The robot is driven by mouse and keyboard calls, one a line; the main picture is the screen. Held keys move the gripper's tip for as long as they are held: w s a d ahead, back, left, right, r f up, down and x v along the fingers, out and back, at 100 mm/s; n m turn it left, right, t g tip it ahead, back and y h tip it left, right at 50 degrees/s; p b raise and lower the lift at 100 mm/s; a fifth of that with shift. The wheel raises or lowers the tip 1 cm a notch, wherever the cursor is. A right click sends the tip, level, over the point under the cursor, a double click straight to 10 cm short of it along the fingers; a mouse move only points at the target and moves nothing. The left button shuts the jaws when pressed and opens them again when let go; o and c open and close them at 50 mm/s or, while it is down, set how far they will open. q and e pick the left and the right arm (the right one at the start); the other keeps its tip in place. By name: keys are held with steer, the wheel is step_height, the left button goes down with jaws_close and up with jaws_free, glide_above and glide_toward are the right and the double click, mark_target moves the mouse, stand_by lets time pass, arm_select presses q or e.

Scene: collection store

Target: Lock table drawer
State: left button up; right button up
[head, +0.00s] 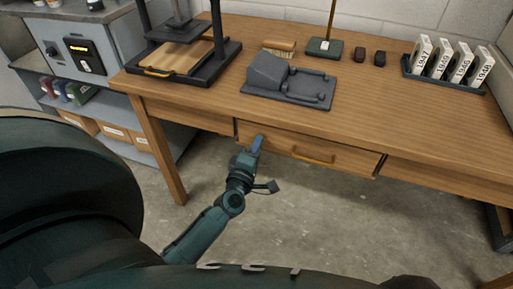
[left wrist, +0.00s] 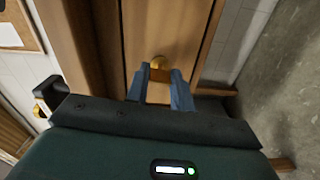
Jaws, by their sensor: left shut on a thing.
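The wooden table drawer (head: 345,159) is in the front of the long table, with a bar handle (head: 313,157) at its middle. In the head view, my left gripper (head: 257,143) is at the left end of the drawer front. In the left wrist view, a round brass lock piece (left wrist: 158,62) sits on the drawer front (left wrist: 168,28), just beyond the fingertips. My left gripper (left wrist: 160,85) is shut on a small brown piece (left wrist: 160,75), which looks like a key's head. Its shaft is hidden. My right gripper is not in view.
On the tabletop (head: 390,125) are a grey cradle (head: 290,82), a brush (head: 280,46), a press (head: 180,55) and a rack of dated boxes (head: 445,75). A table leg (head: 162,155) stands left of my gripper. The floor below the drawer is clear.

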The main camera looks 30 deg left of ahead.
arm_select(q)
steer(key=shift+n, duration=0.7)
steer(key=o, duration=1)
steer(key=shift+v, duration=6.6)
